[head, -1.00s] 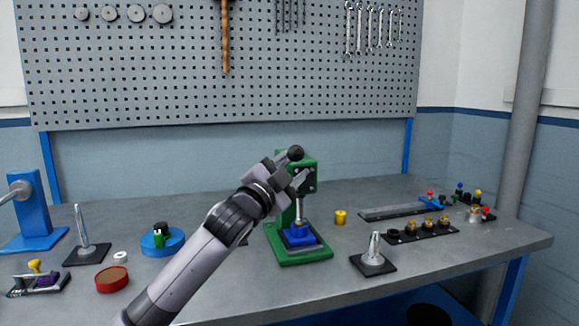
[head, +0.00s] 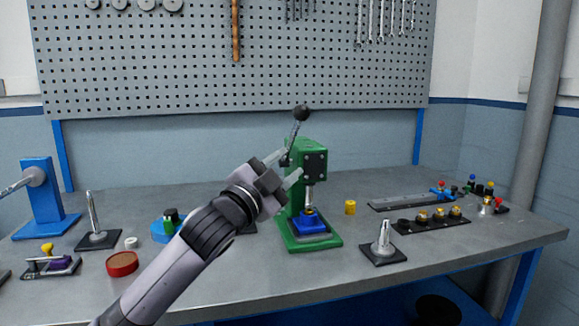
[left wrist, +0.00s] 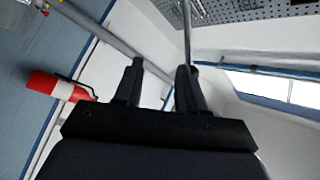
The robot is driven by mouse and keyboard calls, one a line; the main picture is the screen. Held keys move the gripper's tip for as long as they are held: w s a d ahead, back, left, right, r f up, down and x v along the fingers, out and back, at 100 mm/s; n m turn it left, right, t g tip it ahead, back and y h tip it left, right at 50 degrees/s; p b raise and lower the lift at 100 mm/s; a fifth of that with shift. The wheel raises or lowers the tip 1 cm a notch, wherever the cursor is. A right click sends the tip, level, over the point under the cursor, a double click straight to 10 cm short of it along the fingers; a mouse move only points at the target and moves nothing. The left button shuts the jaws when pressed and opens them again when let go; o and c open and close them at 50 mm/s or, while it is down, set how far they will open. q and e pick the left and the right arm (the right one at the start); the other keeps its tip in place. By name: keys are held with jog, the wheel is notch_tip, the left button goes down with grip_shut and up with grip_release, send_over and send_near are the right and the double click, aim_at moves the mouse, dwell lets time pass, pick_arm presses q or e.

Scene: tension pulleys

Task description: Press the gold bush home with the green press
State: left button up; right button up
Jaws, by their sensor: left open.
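The green press (head: 311,165) stands on the bench, its lever pointing up to a black knob (head: 302,113). Its silver ram (head: 310,196) hangs over a blue block (head: 309,224) on the press base. A small gold part (head: 308,212) shows at the block's top under the ram; how deep it sits I cannot tell. A yellow-gold cylinder (head: 350,207) stands on the bench right of the press. My left gripper (head: 291,163) is open and empty beside the press head, near the lever's lower end. In the left wrist view its fingers (left wrist: 161,68) are apart. My right gripper is not in view.
A silver post on a black base (head: 383,248) stands front right. A black strip with gold parts (head: 432,221) lies behind it. At left are a blue stand (head: 38,200), a spike on a plate (head: 95,232) and a red round dish (head: 122,264). The front middle bench is clear.

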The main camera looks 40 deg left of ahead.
pick_arm(q)
jog(key=shift+s+f, duration=0.1)
jog(key=shift+s, duration=0.6)
jog(key=b+v, duration=0.1)
jog(key=v, duration=0.6)
jog(key=shift+b, duration=0.3)
jog(key=shift+f, duration=0.1)
